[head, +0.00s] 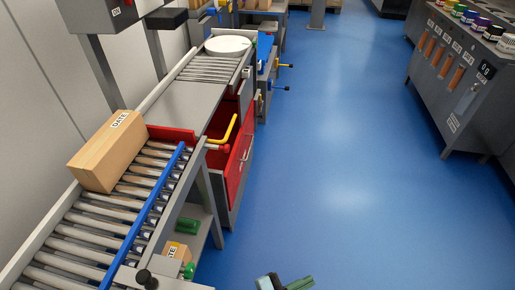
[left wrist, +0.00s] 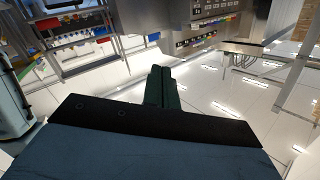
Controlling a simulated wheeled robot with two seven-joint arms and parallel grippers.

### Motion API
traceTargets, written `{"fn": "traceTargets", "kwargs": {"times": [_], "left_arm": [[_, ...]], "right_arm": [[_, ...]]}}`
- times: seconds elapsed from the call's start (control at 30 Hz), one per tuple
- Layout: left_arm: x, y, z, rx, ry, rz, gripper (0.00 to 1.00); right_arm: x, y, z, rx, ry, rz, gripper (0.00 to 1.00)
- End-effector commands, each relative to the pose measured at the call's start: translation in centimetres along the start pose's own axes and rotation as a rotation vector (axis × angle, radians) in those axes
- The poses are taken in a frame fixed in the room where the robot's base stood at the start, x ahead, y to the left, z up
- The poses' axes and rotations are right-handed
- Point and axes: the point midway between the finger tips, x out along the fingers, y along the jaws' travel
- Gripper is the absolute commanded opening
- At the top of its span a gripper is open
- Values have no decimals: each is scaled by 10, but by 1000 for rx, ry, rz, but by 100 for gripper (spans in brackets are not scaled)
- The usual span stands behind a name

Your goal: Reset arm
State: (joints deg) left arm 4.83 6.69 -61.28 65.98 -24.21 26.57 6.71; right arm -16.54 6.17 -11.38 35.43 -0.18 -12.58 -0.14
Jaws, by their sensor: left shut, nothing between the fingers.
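My left gripper (head: 285,284) shows at the bottom edge of the head view, low over the blue floor and apart from the conveyor. Only its tip end shows there. In the left wrist view its dark green fingers (left wrist: 161,88) are together, with nothing between them. My right gripper is in neither view.
A roller conveyor (head: 75,233) runs along the left, carrying a cardboard box (head: 108,152) marked DATE. A grey cabinet (head: 455,85) stands at the right. The blue floor (head: 335,150) between is clear.

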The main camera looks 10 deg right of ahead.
Motion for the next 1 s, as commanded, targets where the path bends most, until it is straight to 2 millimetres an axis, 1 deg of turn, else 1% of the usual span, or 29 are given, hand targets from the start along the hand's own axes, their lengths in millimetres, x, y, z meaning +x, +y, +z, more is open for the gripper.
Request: {"fn": "traceTargets", "kwargs": {"times": [0.03,0.07,0.1,0.17,0.2,0.27,0.3,0.37,0.4,0.47,0.5,0.57,0.6,0.67,0.7,0.77,0.8,0.9,1.0], "left_arm": [[-12,-6,30,-45,-89,-49,0],[-20,-10,47,-71,-138,-77,0],[-32,-14,68,-104,-204,-113,0],[-53,-16,101,-158,-305,-165,0],[-68,-17,121,-194,-370,-198,0],[-92,-14,150,-250,-466,-244,0],[-110,-10,169,-289,-530,-272,0],[-137,-3,194,-348,-623,-312,0],[-156,4,210,-387,-684,-336,0],[-185,17,231,-447,-775,-369,0],[-205,27,244,-489,-832,-392,0],[-235,44,260,-553,-920,-421,0],[-255,56,270,-595,-976,-440,0],[-285,76,282,-661,-1060,-465,0],[-304,91,288,-705,-1114,-480,0],[-333,113,295,-772,-1193,-501,0],[-350,128,298,-815,-1241,-514,0],[-388,163,300,-912,-1344,-540,0],[-414,189,298,-985,-1418,-556,0]], "right_arm": [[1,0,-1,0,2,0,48],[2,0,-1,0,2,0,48],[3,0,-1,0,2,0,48],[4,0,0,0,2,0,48],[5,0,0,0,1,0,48],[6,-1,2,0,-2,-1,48],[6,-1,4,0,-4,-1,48],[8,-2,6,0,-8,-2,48],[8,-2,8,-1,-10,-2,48],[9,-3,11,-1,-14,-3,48],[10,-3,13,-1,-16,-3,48],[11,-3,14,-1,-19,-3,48],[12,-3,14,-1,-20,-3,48],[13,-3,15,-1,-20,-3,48],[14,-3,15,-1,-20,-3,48],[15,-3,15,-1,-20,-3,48],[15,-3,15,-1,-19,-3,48],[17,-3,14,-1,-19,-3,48],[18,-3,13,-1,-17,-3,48]]}}
